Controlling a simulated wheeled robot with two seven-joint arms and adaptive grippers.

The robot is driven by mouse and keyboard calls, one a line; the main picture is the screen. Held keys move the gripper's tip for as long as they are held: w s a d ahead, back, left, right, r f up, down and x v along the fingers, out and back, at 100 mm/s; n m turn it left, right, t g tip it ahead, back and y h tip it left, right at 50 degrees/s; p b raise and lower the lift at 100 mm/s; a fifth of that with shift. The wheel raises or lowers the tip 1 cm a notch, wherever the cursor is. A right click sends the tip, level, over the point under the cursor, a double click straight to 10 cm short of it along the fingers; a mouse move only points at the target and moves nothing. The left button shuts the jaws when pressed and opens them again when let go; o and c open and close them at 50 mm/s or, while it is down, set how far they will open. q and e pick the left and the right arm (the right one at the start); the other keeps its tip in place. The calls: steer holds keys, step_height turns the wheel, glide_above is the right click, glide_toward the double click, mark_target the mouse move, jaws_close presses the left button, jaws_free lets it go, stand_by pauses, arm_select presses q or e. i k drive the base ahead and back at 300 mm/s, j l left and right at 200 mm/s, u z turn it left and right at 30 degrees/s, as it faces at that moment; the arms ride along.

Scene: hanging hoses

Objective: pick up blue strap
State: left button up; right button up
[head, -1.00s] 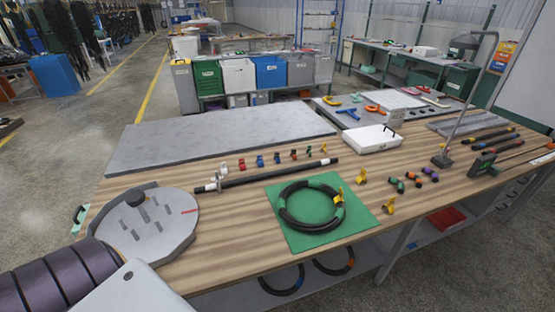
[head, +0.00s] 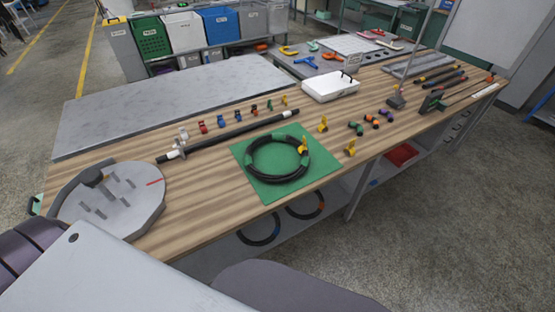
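A small blue strap (head: 221,122) stands in a row of small coloured pieces on the wooden table, behind the long black bar (head: 230,135). It sits just right of a red piece (head: 202,127). It is small, so its exact shape is hard to tell. Neither of my grippers is in view. Nothing touches the blue strap.
A green mat (head: 250,184) with a coiled black hose (head: 279,171) lies in front of the bar. A round grey plate with pegs (head: 140,213) is at the table's left end. A grey panel (head: 180,100) lies behind the row. A white tray (head: 330,87) stands farther right.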

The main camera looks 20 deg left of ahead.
mark_target(238, 114)
steer(key=i+l+u, duration=0.4)
steer(key=i+l, duration=0.2)
steer(key=i+l+u, duration=0.15)
steer(key=i+l, duration=0.25)
steer(key=i+l+u, duration=0.4)
steer(key=i+l, duration=0.15)
steer(key=l, duration=0.3)
steer(key=i+l+u, duration=0.2)
steer(key=l, duration=0.25)
